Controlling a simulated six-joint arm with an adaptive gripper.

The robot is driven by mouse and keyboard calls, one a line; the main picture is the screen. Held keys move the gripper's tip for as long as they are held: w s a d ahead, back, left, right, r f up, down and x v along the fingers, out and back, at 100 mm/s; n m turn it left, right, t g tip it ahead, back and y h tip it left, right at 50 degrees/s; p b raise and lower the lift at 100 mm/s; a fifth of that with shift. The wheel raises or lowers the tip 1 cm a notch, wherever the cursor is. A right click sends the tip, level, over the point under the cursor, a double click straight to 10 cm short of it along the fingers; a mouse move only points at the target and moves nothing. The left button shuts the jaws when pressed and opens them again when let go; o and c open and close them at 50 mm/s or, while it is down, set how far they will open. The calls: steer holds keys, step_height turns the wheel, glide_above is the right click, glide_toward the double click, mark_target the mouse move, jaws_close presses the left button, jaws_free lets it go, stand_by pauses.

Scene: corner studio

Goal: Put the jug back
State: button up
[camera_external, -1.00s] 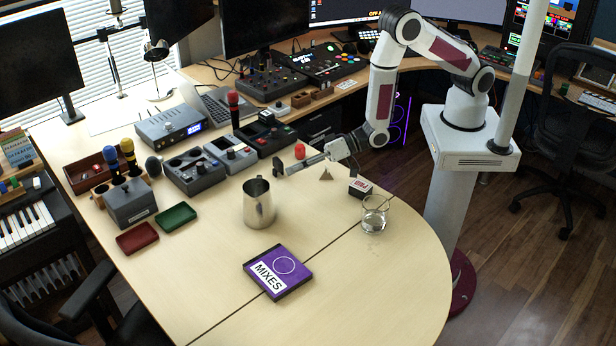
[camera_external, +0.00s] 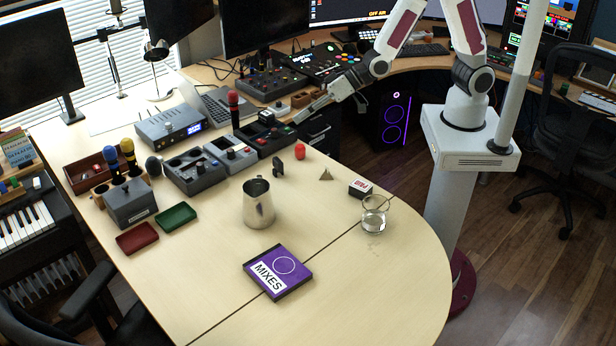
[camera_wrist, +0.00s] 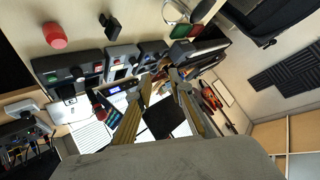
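The jug (camera_external: 258,205), a silver metal pitcher, stands upright on the pale desk, left of its centre, behind the purple MIXES case. My gripper (camera_external: 299,119) is up behind and right of the jug, near the desk's back equipment, well apart from the jug. In the wrist view my gripper (camera_wrist: 163,78) shows two fingers spread apart with nothing held between them. I cannot make out the jug for certain in the wrist view.
A small black item (camera_external: 278,167) and a red knob-like object (camera_external: 299,151) stand behind the jug. A glass (camera_external: 374,214) of clear liquid and a small black box (camera_external: 360,188) are to its right. The purple case (camera_external: 278,271) lies in front. Green (camera_external: 176,217) and red trays lie left.

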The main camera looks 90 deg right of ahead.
steer(key=s+d+r+n+g, duration=0.1)
steer(key=s+d+r, duration=0.4)
steer(key=s+r, duration=0.15)
steer(key=s+d+r+g+h, duration=0.1)
steer(key=s+d, duration=0.3)
steer(key=s, duration=0.5)
steer(key=s+d+r+n+g+h, duration=0.1)
steer(key=s+d+r, duration=0.2)
steer(key=s, duration=0.6)
steer(key=s+d+r+n+g, duration=0.1)
steer(key=s+d, duration=0.3)
steer(key=s, duration=0.5)
steer(key=shift+d+r+g+h, duration=0.35)
steer(key=shift+r+g+h, duration=0.05)
steer(key=shift+r+g, duration=0.25)
